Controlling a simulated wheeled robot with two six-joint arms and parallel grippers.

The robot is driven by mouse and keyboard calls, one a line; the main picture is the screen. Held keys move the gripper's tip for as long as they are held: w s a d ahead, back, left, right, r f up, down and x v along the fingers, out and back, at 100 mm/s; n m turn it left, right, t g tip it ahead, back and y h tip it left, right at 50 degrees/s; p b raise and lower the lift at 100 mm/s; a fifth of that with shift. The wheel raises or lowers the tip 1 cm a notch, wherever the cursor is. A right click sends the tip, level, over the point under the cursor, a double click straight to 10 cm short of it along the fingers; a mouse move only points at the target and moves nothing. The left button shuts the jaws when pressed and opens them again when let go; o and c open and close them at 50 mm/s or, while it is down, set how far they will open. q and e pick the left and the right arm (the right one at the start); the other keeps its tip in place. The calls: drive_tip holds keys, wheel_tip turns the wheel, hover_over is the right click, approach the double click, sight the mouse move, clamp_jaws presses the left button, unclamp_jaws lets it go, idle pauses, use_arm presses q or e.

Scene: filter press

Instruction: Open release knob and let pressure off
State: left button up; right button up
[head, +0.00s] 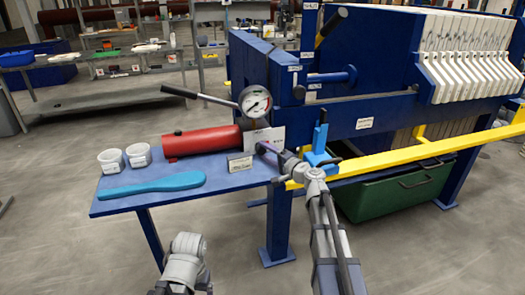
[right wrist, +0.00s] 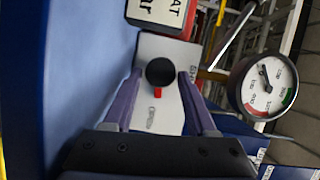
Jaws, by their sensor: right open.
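The release knob (right wrist: 160,72) is a round black knob with a red mark at its lower side. It sits on a white plate (right wrist: 150,50) with lettering at both ends, one end reading OPEN. My right gripper (right wrist: 161,76) is open, with one purple finger on each side of the knob; I cannot tell whether they touch it. In the head view the right gripper (head: 268,150) reaches the white plate (head: 272,138), and I cannot make out the knob there. The pressure gauge (head: 255,101) stands above the red cylinder (head: 200,140).
A small sign (head: 240,163) stands close left of my right gripper. Two white cups (head: 139,155) and a teal paddle (head: 150,190) lie on the blue shelf (head: 115,205). The pump lever (head: 195,96), blue clamp (head: 320,145) and yellow rail (head: 430,152) are nearby.

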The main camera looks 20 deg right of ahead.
drive_tip(key=v, duration=0.5)
drive_tip(key=shift+s, duration=0.25)
drive_tip(key=shift+d, duration=0.1)
